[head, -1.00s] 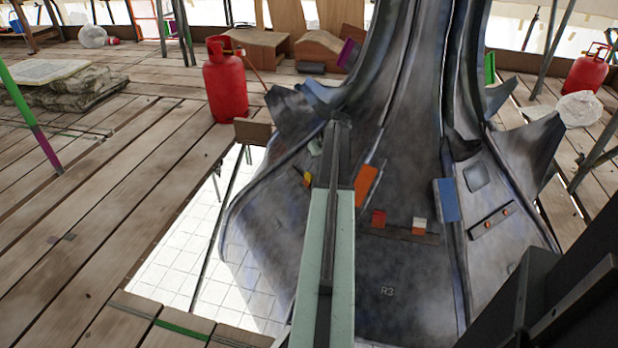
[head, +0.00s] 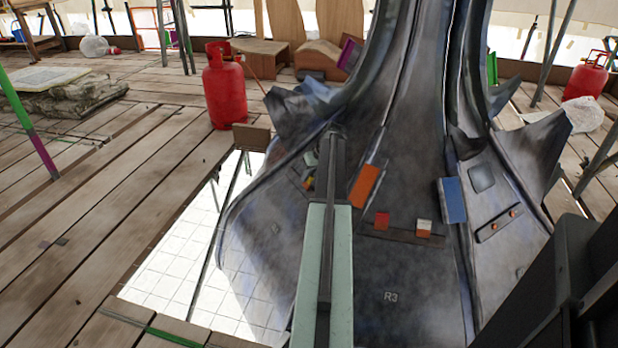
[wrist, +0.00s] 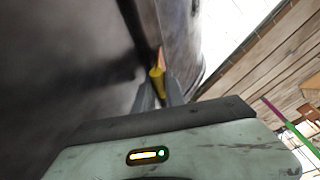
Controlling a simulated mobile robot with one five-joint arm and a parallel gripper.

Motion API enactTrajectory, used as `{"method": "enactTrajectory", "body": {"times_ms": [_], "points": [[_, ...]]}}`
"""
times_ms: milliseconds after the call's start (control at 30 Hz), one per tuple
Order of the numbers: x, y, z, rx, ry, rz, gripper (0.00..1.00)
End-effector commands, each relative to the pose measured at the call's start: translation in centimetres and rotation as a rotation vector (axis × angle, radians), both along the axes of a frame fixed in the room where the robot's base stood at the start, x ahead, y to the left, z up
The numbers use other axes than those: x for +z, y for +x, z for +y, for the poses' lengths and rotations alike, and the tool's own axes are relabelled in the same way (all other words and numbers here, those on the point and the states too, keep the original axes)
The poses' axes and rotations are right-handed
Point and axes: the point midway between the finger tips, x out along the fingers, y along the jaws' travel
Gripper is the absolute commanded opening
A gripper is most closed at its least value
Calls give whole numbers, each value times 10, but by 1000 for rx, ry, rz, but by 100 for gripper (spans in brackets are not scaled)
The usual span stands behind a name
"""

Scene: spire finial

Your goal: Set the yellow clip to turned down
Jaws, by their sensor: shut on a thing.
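The yellow clip (wrist: 157,80) shows in the wrist view between the two fingers of my gripper (wrist: 160,92), which is shut on it. In the head view the yellow clip (head: 308,184) is a small patch on the left side of the dark metal spire (head: 400,270), mostly hidden behind my arm. My gripper (head: 313,160) is beside it there, and its fingertips are hard to make out. Whether the clip points up or down cannot be told clearly.
An orange block (head: 365,186), a red block (head: 382,219), a white and orange block (head: 424,228) and a blue plate (head: 452,200) sit on the spire to the right. A red gas bottle (head: 224,88) stands behind left. An opening in the planks lies left of the spire.

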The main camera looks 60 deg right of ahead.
Motion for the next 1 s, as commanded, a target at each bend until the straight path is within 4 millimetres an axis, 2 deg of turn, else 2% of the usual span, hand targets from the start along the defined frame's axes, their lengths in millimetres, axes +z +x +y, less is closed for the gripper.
{"method": "enactTrajectory", "body": {"times_ms": [67, 367, 400, 467, 500, 767, 867, 1000], "points": [[-5, -2, -7, -3, 52, -25, 0], [-3, -4, -6, 0, 85, -44, 0], [-3, -4, -6, -1, 84, -43, 17], [-3, -4, -6, 0, 85, -44, 34], [-3, -4, -6, -2, 85, -43, 36], [-1, -4, -7, -2, 85, -43, 36], [6, -5, -6, -1, 84, -43, 36], [26, -6, -6, 3, 85, -43, 36]]}}
